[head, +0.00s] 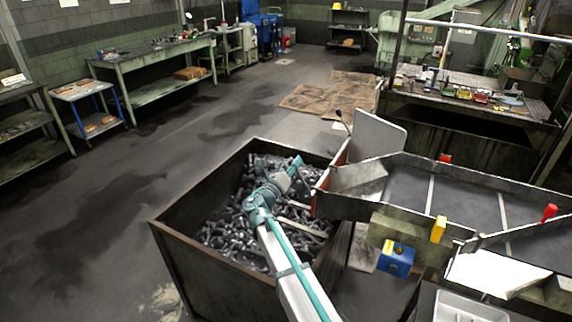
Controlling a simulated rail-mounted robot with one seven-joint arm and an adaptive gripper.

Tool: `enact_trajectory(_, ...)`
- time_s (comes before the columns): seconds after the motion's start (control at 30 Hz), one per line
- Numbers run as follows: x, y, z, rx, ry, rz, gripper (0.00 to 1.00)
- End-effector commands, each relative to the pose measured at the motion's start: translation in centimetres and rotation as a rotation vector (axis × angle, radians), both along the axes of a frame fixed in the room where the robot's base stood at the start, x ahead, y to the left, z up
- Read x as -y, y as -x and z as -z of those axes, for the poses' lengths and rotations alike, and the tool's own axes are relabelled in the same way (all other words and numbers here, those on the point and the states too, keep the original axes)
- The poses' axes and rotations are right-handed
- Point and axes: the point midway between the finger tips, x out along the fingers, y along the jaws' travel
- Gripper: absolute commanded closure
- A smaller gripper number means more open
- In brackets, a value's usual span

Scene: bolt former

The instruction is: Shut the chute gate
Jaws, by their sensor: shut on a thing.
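The chute (455,195) is a grey metal trough that slopes in from the right and ends above a bin. An orange-brown panel, which looks like the chute gate (326,178), stands at its mouth. A thin lever with a dark knob (339,113) rises near the panel's far end. My gripper (306,180) is at the panel's near edge, over the bin. It is shut, apparently on the gate's edge or a handle there; the fingers are small and dark, so the exact hold cannot be made out.
The dark bin (205,285) below is full of metal parts (232,232). A light plate (376,136) stands at the chute's far side. A yellow block (439,229) and a blue box (396,258) sit by the near wall. Open floor (150,175) lies left.

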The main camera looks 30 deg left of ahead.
Motion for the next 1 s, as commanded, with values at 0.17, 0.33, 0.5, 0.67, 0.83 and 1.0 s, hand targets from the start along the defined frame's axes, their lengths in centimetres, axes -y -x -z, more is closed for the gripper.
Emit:
enact_trajectory(0.17, -0.2, 0.1, 0.2, -0.001, 0.004, -0.005, 1.00)
enact_trajectory(0.33, -0.2, 0.1, 0.2, -0.003, 0.004, -0.005, 0.60)
enact_trajectory(0.5, -0.2, 0.1, 0.1, -0.001, 0.003, -0.003, 0.46)
enact_trajectory(0.67, -0.1, 0.1, 0.1, -0.001, 0.003, -0.003, 0.46)
enact_trajectory(0.83, -0.1, 0.7, 0.2, -0.001, 0.002, -0.003, 0.46)
enact_trajectory(1.0, -0.1, 2.9, 0.6, -0.002, 0.003, -0.004, 0.46)
